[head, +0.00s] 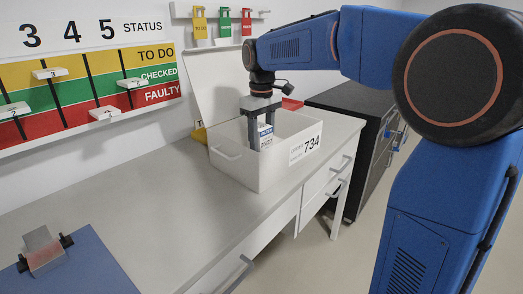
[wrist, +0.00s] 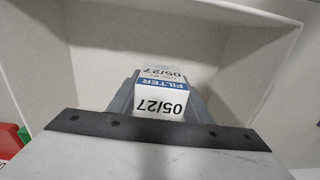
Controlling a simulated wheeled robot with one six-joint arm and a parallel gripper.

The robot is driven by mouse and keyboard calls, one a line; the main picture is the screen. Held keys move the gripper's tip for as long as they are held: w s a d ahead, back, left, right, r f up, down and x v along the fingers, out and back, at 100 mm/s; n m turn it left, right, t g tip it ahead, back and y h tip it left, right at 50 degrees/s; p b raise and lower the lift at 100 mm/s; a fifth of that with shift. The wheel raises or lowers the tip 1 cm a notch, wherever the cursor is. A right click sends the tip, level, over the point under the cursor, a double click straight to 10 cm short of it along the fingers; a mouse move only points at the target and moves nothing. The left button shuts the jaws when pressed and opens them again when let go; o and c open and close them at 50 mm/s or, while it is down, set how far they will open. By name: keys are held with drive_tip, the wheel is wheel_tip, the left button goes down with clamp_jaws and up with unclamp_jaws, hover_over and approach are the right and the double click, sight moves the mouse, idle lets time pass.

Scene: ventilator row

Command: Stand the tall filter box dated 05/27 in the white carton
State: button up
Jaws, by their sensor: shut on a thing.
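The filter box (head: 266,134) is white with a blue band, and its label reads 05/27 in the wrist view (wrist: 163,103). My gripper (head: 262,140) points down into the white carton (head: 240,168) and is shut on the filter box between its two fingers. The box looks upright inside the carton walls. The front wall hides its lower end, so I cannot tell whether it touches the carton floor. The carton stands on the white counter, marked 734 on its right side. In the wrist view the carton's inner walls surround the box.
The counter (head: 160,200) is clear left of the carton. A blue mat (head: 75,270) with a small clamp-like device (head: 42,250) lies at the front left. A status board (head: 90,75) and hanging tags (head: 223,20) are on the wall. A dark cabinet (head: 355,105) stands beyond the counter.

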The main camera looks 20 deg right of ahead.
sight(262, 127)
drive_tip(key=shift+f, duration=1.55)
drive_tip(key=shift+f, duration=0.1)
drive_tip(key=o, duration=1.2)
drive_tip(key=shift+c, duration=0.2)
wheel_tip(262, 127, up, 12)
drive_tip(key=shift+r, duration=0.15)
